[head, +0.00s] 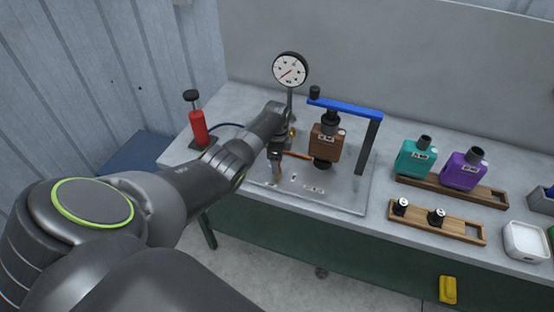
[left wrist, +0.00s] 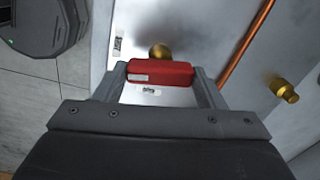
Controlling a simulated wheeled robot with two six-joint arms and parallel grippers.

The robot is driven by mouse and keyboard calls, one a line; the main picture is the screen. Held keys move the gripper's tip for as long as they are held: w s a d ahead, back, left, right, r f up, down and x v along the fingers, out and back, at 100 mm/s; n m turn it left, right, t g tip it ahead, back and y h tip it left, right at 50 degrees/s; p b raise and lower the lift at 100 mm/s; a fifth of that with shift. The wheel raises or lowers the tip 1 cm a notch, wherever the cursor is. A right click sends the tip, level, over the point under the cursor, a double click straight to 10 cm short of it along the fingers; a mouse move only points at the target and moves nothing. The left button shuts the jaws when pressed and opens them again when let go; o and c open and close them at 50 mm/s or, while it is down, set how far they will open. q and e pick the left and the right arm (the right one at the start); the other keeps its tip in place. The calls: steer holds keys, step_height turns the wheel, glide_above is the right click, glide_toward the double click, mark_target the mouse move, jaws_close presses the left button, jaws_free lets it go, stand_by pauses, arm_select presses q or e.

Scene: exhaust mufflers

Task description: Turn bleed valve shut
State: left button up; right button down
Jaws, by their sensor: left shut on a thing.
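A red bar-shaped valve handle (left wrist: 160,72) lies crosswise between the two fingers of my left gripper (left wrist: 162,82) in the left wrist view. The gripper is shut on it, one finger at each end. A brass stem (left wrist: 159,50) shows just beyond the handle, above the grey metal plate. In the head view my left gripper (head: 276,158) points down over the left part of the test plate (head: 325,200), and hides the handle. A dial gauge (head: 290,70) with a red needle stands behind it. My right gripper is in neither view.
A brown muffler (head: 325,143) sits under a blue clamp bar (head: 345,107) just right of my gripper. A copper pipe (left wrist: 245,48) and a brass fitting (left wrist: 284,90) are close by. A red hand pump (head: 197,127) stands left. Teal (head: 415,158) and purple (head: 463,171) mufflers stand right.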

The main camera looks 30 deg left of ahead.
arm_select(q)
steer(key=shift+m, duration=1.1)
steer(key=o, duration=1)
steer(key=shift+r, duration=0.45)
step_height(320, 180, up, 17)
steer(key=b, duration=0.2)
steer(key=shift+f+b, duration=0.2)
steer(key=shift+b, duration=0.1)
steer(key=shift+f, duration=0.1)
